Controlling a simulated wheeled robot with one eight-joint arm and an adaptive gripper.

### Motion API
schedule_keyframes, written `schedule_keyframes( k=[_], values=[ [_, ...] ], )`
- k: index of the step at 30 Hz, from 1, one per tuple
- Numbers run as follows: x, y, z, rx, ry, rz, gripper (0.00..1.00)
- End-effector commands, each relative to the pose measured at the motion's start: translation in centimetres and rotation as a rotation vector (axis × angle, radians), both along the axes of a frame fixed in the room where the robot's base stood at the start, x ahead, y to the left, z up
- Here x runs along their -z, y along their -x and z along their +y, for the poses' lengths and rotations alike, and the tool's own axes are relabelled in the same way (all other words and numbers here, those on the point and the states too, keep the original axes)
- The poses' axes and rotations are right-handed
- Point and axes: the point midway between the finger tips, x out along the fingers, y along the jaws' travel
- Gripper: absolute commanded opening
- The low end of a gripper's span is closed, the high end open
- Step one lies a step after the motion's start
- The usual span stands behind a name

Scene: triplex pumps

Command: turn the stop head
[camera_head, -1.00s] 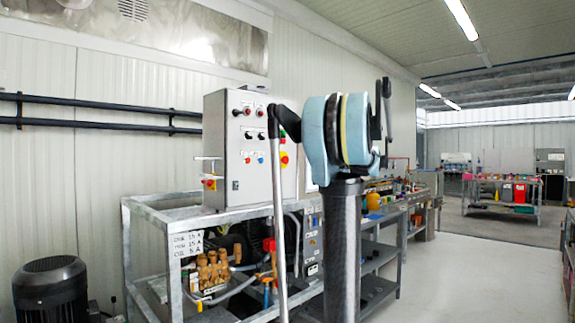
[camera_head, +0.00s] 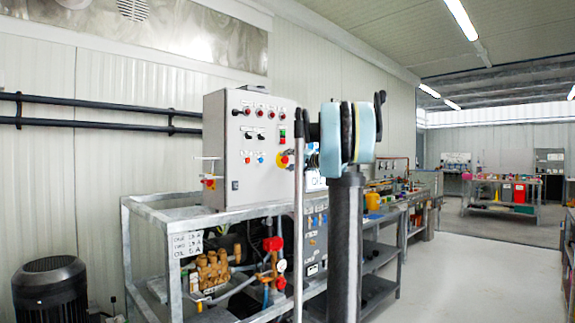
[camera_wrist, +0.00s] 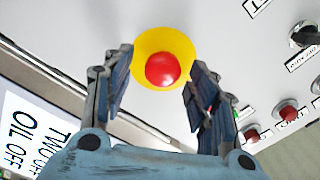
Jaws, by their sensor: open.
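The stop head is a round red knob (camera_wrist: 162,70) on a yellow disc (camera_wrist: 180,40), set in a white panel in the wrist view. My gripper (camera_wrist: 160,62) is open, with one finger to each side of the red knob. The fingertips overlap the disc's edges in the picture; I cannot tell whether they touch it. Nothing is held. In the head view a red-and-yellow stop head (camera_head: 284,160) shows near the right edge of the control cabinet's front (camera_head: 262,120). My arm stands just right of it there, and my gripper cannot be made out clearly.
Red buttons (camera_wrist: 252,132) and a black selector switch (camera_wrist: 304,36) sit right of the stop head in the wrist view. Another red-and-yellow stop (camera_head: 209,182) is on the cabinet's left side. A metal frame (camera_head: 165,205) with pump parts stands below. Open floor (camera_head: 460,270) lies right.

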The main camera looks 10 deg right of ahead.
Motion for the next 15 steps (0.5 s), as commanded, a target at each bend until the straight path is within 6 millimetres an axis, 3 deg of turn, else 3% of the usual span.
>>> schedule_keyframes(
  k=[14, 15],
  values=[
    [0.01, -0.95, 0.72, 0.0, 0.0, 0.0, 0.53],
    [0.01, -0.94, 0.71, 0.0, 0.0, 0.0, 0.44]
  ],
)
